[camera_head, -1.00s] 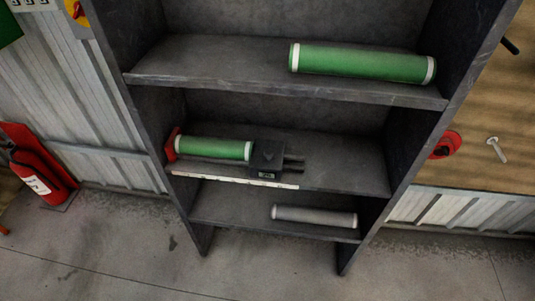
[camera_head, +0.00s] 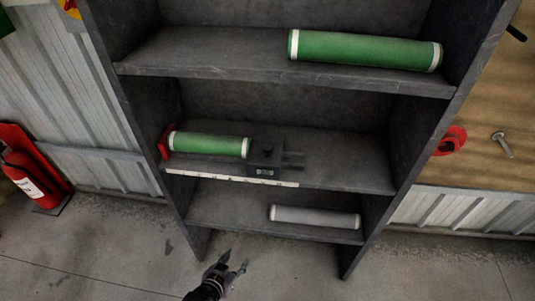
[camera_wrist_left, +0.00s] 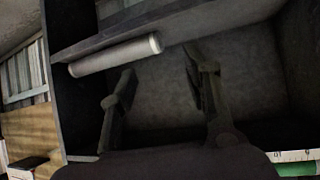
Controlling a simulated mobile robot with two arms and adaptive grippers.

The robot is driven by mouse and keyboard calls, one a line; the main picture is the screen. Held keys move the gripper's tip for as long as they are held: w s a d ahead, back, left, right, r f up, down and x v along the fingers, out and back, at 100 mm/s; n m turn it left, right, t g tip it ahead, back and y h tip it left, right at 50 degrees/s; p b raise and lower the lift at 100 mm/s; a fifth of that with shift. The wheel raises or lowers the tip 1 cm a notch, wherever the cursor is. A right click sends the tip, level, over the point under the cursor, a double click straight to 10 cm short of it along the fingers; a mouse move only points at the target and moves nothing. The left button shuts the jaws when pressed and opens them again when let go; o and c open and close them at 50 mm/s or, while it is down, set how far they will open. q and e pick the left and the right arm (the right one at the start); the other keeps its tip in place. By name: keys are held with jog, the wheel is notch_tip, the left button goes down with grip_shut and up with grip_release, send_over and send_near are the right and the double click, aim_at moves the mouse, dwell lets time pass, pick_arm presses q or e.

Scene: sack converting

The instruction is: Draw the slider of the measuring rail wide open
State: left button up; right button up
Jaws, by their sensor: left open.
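The measuring rail lies along the middle shelf, its white scale strip (camera_head: 232,178) at the front edge. A red end stop (camera_head: 165,142) stands at its left end. The dark slider (camera_head: 266,157) is right of a green roll (camera_head: 209,145), close against its end; I cannot tell whether they touch. Part of the scale also shows in the left wrist view (camera_wrist_left: 297,163), at the bottom right. My left gripper (camera_head: 236,259) is low in front of the shelf unit, below the bottom shelf and apart from the slider. Its fingers (camera_wrist_left: 160,62) are spread and empty. My right gripper is out of view.
A larger green roll (camera_head: 365,50) lies on the upper shelf and a grey roll (camera_head: 314,217) on the bottom shelf. The middle shelf is clear right of the slider. A red extinguisher (camera_head: 31,177) stands at the left. The floor in front is bare.

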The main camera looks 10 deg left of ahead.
pick_arm(q)
jog(key=w+d+r+t+h+b, duration=0.15)
jog(key=w+r+t, duration=0.35)
jog(key=r, duration=0.8)
jog(key=t+b, duration=0.1)
jog(key=t, duration=0.1)
send_near(265, 151)
jog(key=shift+h, duration=0.25)
jog(key=x, duration=1.1)
jog(key=shift+w+f+p, duration=0.15)
jog(key=shift+w+p, duration=0.2)
jog(key=shift+w, duration=0.05)
grip_shut()
